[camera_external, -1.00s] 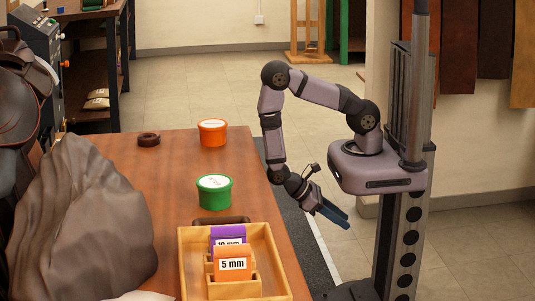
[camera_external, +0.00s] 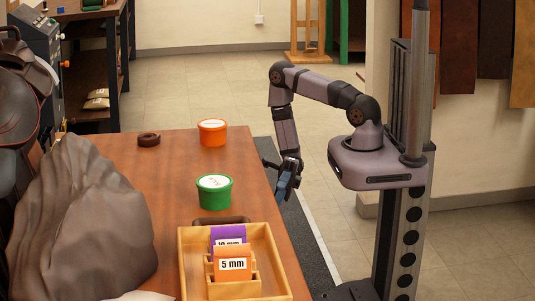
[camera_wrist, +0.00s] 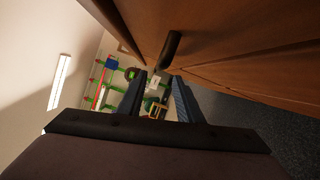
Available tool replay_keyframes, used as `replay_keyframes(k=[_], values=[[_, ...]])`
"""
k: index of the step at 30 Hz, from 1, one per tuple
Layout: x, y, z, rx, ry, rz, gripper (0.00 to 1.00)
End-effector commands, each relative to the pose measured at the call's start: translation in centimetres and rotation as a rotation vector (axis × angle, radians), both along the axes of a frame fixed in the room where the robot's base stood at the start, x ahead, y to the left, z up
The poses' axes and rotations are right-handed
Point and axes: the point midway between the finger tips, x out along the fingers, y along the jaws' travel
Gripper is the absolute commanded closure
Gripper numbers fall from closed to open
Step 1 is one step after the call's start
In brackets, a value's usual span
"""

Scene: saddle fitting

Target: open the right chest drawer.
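In the wrist view, a brown wooden front (camera_wrist: 235,30) fills the upper right, with a seam between panels. A dark bar handle (camera_wrist: 170,48) sticks out from it near the top centre. My gripper (camera_wrist: 159,80) is open, its two dark blue fingers apart with nothing seen held between them. The handle shows just beyond the fingertips; I cannot tell if they touch it. In the external view my gripper (camera_external: 283,186) hangs beside the right edge of the table (camera_external: 165,185). The drawer fronts are hidden there, so I cannot tell whether a drawer is open.
On the table stand an orange tub (camera_external: 212,132), a green tub (camera_external: 214,192), a dark ring (camera_external: 149,139) and a wooden tray (camera_external: 272,270) with labelled dividers. A grey-brown draped heap (camera_external: 80,225) fills the left.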

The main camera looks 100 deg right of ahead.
Motion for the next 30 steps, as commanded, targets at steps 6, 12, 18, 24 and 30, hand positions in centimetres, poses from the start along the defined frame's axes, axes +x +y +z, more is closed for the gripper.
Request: replay_keyframes(k=[6,12,18,24,30], values=[[0.7,-0.4,0.2,0.028,0.042,-0.042,0.67],[1.0,0.6,0.3,0.026,0.041,-0.037,0.67],[1.7,2.6,0.4,0.024,0.04,-0.033,0.67],[2.6,4.7,0.6,0.023,0.039,-0.033,0.67],[3.2,5.9,0.7,0.024,0.038,-0.035,0.67]])
